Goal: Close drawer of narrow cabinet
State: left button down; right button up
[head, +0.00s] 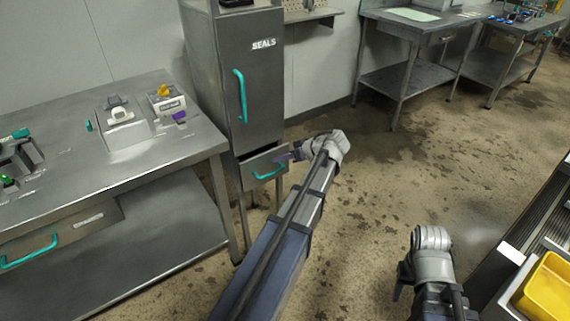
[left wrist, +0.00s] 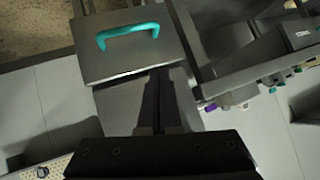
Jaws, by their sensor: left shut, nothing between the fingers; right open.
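The narrow cabinet (head: 240,75) is a tall grey steel unit marked SEALS, with a teal upright handle on its door. Below the door is its drawer (head: 250,183), with a teal handle (head: 270,172). The drawer front stands a little forward of the door; how far is hard to tell. My left gripper (head: 287,157) is shut and empty at the drawer's upper right. In the left wrist view the drawer front (left wrist: 140,60) and handle (left wrist: 127,35) lie beyond the shut fingers (left wrist: 158,85); contact cannot be made out. My right gripper (head: 400,286) is open, away at the lower right.
A steel workbench (head: 170,145) with small fixtures and a teal-handled drawer stands left of the cabinet. More steel tables (head: 425,80) stand along the back wall. A yellow bin (head: 548,290) is at the lower right. The stained floor (head: 400,180) between is clear.

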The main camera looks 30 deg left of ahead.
pick_arm(q)
notch_tip(320, 180, down, 3)
jog(key=w+d+m+t+y+b, duration=0.1)
jog(key=m+y+b, duration=0.1)
jog(key=m+b, duration=0.5)
jog(key=m+t+y+b, duration=0.5)
jog(key=m+b, duration=0.6)
jog(key=m, duration=1.9)
send_near(281, 148)
jog(key=shift+t+h, duration=0.5)
jog(key=shift+t, duration=0.2)
jog(key=x, duration=0.4)
jog(key=s+x, duration=0.1)
jog(key=x, duration=0.2)
jog(key=shift+a+r, duration=0.15)
jog(key=x, duration=0.4)
jog(key=shift+w+a+r, duration=0.1)
